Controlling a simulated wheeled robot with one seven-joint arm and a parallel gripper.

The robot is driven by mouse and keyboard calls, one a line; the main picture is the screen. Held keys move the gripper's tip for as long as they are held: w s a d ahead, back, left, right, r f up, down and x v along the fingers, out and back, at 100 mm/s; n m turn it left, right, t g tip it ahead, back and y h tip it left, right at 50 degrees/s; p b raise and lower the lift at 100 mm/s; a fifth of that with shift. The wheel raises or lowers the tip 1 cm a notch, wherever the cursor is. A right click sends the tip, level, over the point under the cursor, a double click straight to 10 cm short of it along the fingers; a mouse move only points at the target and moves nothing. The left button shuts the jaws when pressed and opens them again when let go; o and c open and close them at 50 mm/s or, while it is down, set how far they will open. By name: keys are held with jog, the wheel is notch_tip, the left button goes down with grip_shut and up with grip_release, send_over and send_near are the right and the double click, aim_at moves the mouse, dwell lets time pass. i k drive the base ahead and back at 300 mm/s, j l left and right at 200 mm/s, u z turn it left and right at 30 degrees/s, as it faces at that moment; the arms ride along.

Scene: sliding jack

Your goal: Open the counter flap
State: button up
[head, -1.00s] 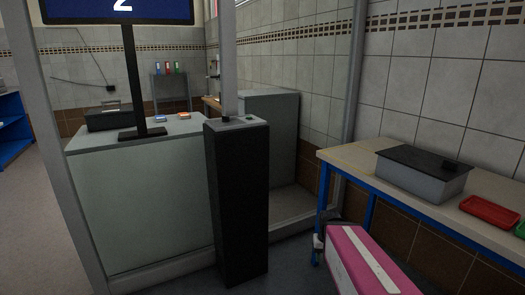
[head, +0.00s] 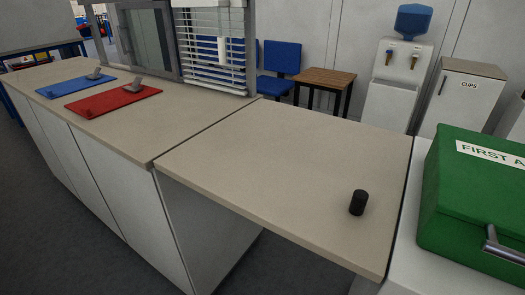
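The counter flap (head: 285,155) is a beige board lying flat and level in the head view, bridging the gap between the long counter on the left and a white unit on the right. Thin dark seams mark its left and right edges. A short black cylindrical knob (head: 358,203) stands upright on its top near the right front corner. Below the flap the space looks open, with dark floor showing. My gripper is not in view.
A green first aid box (head: 475,190) sits on the white unit, close beside the flap's right edge. The long counter (head: 55,75) carries blue and red mats (head: 113,101). Behind are a wooden table (head: 325,79), blue chairs and a water dispenser (head: 400,75).

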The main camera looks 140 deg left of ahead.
aim_at(331, 186)
jog(key=u, duration=4.5)
jog(key=k+l, duration=0.05)
jog(key=l, duration=0.05)
